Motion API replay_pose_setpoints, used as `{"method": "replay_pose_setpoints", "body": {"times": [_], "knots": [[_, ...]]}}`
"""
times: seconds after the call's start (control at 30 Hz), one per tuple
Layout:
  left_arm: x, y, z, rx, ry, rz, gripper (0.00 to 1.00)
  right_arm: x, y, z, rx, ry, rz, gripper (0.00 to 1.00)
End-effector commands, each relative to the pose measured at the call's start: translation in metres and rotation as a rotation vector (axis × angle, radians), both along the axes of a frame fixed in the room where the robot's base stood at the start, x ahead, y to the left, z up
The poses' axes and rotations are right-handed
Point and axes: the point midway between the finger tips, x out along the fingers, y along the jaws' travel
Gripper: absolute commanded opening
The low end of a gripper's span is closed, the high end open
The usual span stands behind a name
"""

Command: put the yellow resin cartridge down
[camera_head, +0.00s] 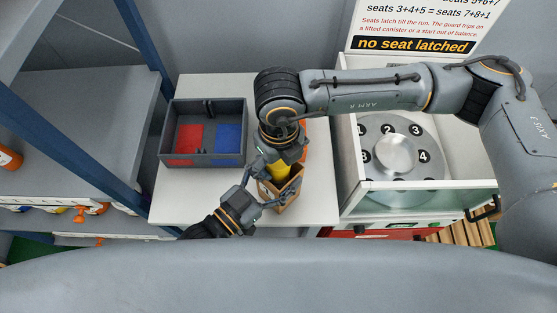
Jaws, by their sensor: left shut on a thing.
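The yellow resin cartridge (278,172) is upright at the tan open-topped box (290,197) on the white table, with its upper part hidden by my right gripper. I cannot tell whether it rests on the box floor. My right gripper (284,158) points down over the cartridge; its fingers are partly hidden, so its opening cannot be made out. My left gripper (272,196) reaches in from the lower left and is shut on the box at its near left side.
A dark grey tray (204,106) with red and blue compartments stands on the white table (188,208) at left. A white-walled machine with a numbered round plate (396,177) stands at right. Shelving with a blue post (148,45) is at left. The table's front left is clear.

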Motion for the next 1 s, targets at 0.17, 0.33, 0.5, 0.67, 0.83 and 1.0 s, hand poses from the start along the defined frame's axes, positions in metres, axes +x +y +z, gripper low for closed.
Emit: {"method": "replay_pose_setpoints", "body": {"times": [0.17, 0.33, 0.5, 0.67, 0.83, 1.0], "knots": [[0.0, 0.0, 0.001, -0.001, 0.0, 0.001, 0.41, 0.0, 0.0, 0.0, 0.0, -0.001, 0.0, 0.69], [0.001, 0.001, 0.001, 0.0, 0.001, 0.002, 0.41, 0.0, 0.0, 0.001, -0.002, -0.001, 0.001, 0.69], [0.001, 0.001, 0.0, 0.001, 0.001, 0.003, 0.41, 0.0, 0.0, 0.004, -0.002, -0.001, 0.002, 0.69], [0.002, 0.002, 0.0, 0.002, 0.001, 0.004, 0.41, 0.001, 0.0, 0.022, 0.001, -0.004, 0.002, 0.69], [0.002, 0.002, 0.0, 0.003, 0.001, 0.003, 0.41, 0.001, 0.001, 0.059, 0.002, -0.006, 0.004, 0.69], [0.002, 0.002, 0.0, 0.004, 0.002, 0.003, 0.41, 0.001, 0.001, 0.097, 0.002, -0.006, 0.002, 0.69]]}}
